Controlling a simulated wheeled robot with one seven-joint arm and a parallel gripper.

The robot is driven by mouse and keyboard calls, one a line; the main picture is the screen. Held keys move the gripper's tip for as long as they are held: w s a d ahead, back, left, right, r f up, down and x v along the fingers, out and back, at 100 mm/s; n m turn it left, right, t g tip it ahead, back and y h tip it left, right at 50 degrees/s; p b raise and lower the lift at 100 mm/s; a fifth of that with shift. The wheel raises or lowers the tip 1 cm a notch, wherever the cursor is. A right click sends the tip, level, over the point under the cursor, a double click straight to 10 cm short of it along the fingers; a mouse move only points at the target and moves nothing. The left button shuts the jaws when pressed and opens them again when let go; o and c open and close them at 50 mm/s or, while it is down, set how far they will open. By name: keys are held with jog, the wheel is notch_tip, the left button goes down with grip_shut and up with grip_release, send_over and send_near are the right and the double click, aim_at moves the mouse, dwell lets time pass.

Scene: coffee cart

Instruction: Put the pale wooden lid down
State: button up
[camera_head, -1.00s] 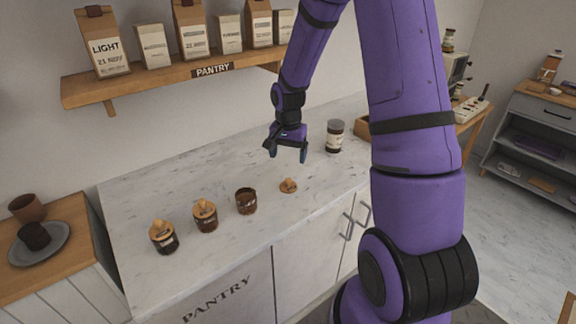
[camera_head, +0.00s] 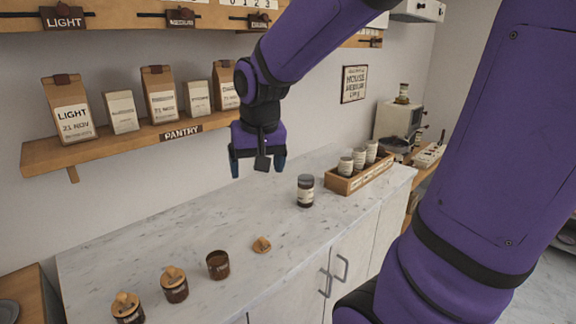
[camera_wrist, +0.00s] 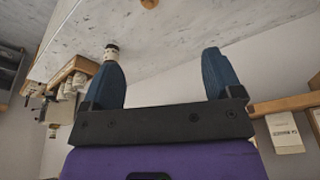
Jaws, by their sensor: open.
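The pale wooden lid (camera_head: 262,244) lies on the marble counter, right of an uncovered brown jar (camera_head: 218,265). Its knob shows, and it seems a little tilted. In the wrist view a small wooden piece at the top edge (camera_wrist: 149,3) looks like the same lid. My gripper (camera_head: 258,168) is open and empty, raised above the counter behind the lid and apart from it. In the wrist view its two blue fingers stand wide apart with nothing between them.
Two jars with wooden lids (camera_head: 174,284) (camera_head: 127,308) stand left of the open jar. A dark labelled jar (camera_head: 305,190) stands farther right, before a wooden crate (camera_head: 345,184) of jars. The pantry shelf (camera_head: 120,142) with bags is behind my gripper. The counter's back left is clear.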

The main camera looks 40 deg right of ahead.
jog(key=s+a+r+n+t, duration=0.1)
jog(key=s+a+r+n, duration=0.1)
jog(key=s, duration=0.5)
jog(key=s+a+r+n+t+y, duration=0.1)
jog(key=s+a+r+n, duration=0.1)
jog(key=s, duration=0.4)
jog(key=shift+s+r+n, duration=0.3)
jog(key=shift+s+r, duration=0.1)
jog(key=shift+r, duration=0.35)
dwell(0.4)
